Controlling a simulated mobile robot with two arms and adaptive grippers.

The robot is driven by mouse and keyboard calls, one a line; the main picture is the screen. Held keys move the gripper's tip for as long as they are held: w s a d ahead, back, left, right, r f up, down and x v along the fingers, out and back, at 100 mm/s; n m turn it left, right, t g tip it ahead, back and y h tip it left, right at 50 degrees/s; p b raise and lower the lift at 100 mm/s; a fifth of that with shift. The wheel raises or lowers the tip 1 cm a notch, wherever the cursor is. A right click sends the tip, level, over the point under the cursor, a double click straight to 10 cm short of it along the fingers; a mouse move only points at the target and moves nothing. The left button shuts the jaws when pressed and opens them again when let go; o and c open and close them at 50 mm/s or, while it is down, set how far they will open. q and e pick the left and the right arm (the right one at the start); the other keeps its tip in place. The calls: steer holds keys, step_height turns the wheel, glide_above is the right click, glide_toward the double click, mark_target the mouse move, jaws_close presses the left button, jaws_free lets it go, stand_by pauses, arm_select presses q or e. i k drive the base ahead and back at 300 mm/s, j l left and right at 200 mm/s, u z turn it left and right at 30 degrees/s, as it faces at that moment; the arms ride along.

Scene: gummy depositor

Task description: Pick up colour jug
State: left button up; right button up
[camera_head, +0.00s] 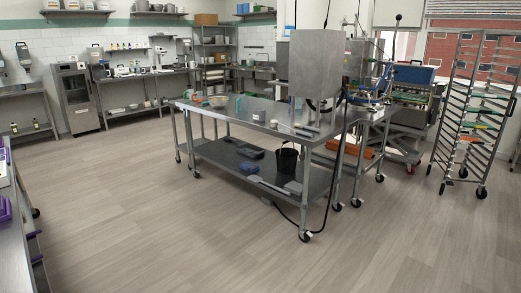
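Neither of my grippers shows in the head view. I cannot tell which thing is the colour jug at this distance. Small containers (188,94) and a bowl (218,100) stand at the far left end of the steel worktable (262,117).
A wheeled tray rack (478,112) stands at the right and a large machine (412,98) behind the table. A black bucket (286,161) sits on the lower shelf. A bench edge (14,225) is at the near left. The floor (130,210) between is clear.

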mark_target(200, 93)
steer(key=i+j+u, duration=0.25)
steer(key=i, duration=0.25)
steer(key=i+u, duration=0.25)
steer(key=i, duration=0.25)
steer(key=i+l+u, duration=0.1)
steer(key=i+u, duration=0.15)
steer(key=i, duration=0.25)
steer(key=i+l+u, duration=0.25)
steer(key=i, duration=0.25)
steer(key=i+l+u, duration=0.25)
steer(key=i, duration=0.3)
steer(key=j, duration=0.1)
